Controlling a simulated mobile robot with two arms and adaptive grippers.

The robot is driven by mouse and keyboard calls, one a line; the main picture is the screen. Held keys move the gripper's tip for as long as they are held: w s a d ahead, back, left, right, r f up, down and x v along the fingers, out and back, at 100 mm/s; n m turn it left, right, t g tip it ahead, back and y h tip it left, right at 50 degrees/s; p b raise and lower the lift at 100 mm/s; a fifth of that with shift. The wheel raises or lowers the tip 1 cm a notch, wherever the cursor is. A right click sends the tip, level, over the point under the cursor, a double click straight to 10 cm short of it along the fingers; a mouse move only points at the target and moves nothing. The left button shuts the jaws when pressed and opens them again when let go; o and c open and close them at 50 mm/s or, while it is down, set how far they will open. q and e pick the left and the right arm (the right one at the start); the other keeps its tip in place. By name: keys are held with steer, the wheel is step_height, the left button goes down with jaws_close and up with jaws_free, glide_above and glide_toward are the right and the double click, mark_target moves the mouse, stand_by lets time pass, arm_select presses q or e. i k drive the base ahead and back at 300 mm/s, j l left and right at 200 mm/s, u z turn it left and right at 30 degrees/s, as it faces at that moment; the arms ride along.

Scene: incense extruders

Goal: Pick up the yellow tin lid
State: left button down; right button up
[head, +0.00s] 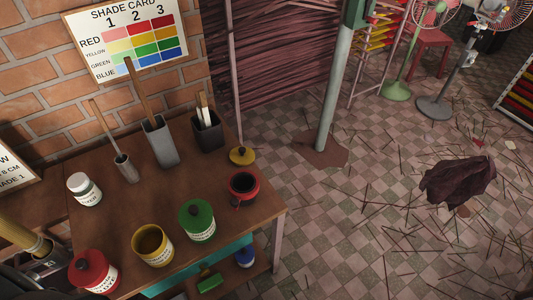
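A round yellow disc with a small dark knob, which looks like the yellow tin lid (242,157), lies at the wooden table's back right edge. The lower end of a thin upright pole (233,75) lines up with it; I cannot tell whether they touch. The yellow tin (153,247) stands open, without a lid, near the table's front. Part of my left arm, with what looks like its gripper (48,262), shows at the lower left, well away from the lid. Its fingers are not clear. My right gripper is not in view.
On the wooden table (160,200) stand a lidded red tin (100,275), a lidded green tin (197,222), an open dark-filled red tin (243,188), a white jar (86,190) and tall holders with sticks (160,145). Floor right of the table has scattered sticks and a dark cloth (458,182).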

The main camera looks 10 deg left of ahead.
mark_target(240, 155)
steer(key=i+l+z, duration=0.3)
steer(key=l+z, duration=0.15)
steer(key=i+l+z, duration=0.45)
steer(key=i+l+u, duration=0.35)
steer(key=i+u, duration=0.3)
steer(key=u, duration=0.35)
steer(key=i+u, duration=0.15)
steer(key=u, duration=0.3)
steer(key=i+l+u, duration=0.1)
steer(key=u, duration=0.4)
steer(key=i+l+u, duration=0.15)
steer(key=u, duration=0.35)
